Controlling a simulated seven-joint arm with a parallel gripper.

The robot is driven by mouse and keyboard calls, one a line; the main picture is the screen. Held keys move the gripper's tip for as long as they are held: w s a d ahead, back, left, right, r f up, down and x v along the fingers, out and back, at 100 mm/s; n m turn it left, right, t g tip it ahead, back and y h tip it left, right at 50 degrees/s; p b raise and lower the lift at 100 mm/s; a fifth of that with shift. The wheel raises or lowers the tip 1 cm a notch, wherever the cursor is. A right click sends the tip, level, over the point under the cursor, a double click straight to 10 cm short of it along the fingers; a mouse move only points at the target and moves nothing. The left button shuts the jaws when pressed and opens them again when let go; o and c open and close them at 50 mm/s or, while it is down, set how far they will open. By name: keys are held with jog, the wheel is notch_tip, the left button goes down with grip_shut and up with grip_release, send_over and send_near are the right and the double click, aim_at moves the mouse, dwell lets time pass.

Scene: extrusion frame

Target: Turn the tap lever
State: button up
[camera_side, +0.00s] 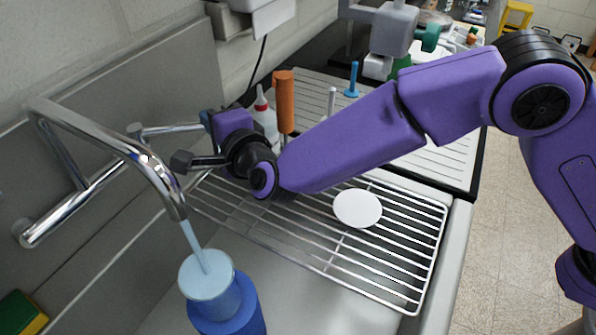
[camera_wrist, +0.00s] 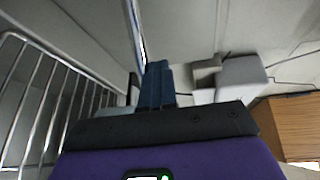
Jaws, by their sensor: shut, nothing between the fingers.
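The chrome tap (camera_side: 110,140) has a long spout over the sink, with a pale blue stream (camera_side: 196,247) running from its end. Its thin chrome lever (camera_side: 168,129) points right from the tap body toward my gripper. My gripper (camera_side: 206,120) is at the lever's right end, its dark blue fingers partly hidden by my wrist; I cannot tell whether they touch it. In the wrist view the fingers (camera_wrist: 156,84) are together and empty, with a chrome bar (camera_wrist: 135,32) just beyond the tips.
The stream falls into a blue cup (camera_side: 232,318) below the spout. A wire rack (camera_side: 405,270) with a white disc (camera_side: 357,208) lies right of the sink. A white bottle (camera_side: 266,122) and an orange cylinder (camera_side: 284,95) stand behind my wrist. A sponge (camera_side: 18,315) lies at lower left.

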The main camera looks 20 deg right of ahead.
jog(key=o, duration=0.4)
jog(key=f+v, duration=0.1)
jog(key=v, duration=1.1)
jog(key=shift+s+g, duration=0.3)
jog(key=shift+g, duration=0.1)
jog(key=s+d+n+g+y, duration=0.3)
jog(key=d+n+g, duration=0.3)
jog(key=n, duration=0.6)
jog(key=shift+s+f+g+y, duration=0.4)
jog(key=shift+g+y, duration=0.2)
jog(key=shift+g, duration=0.5)
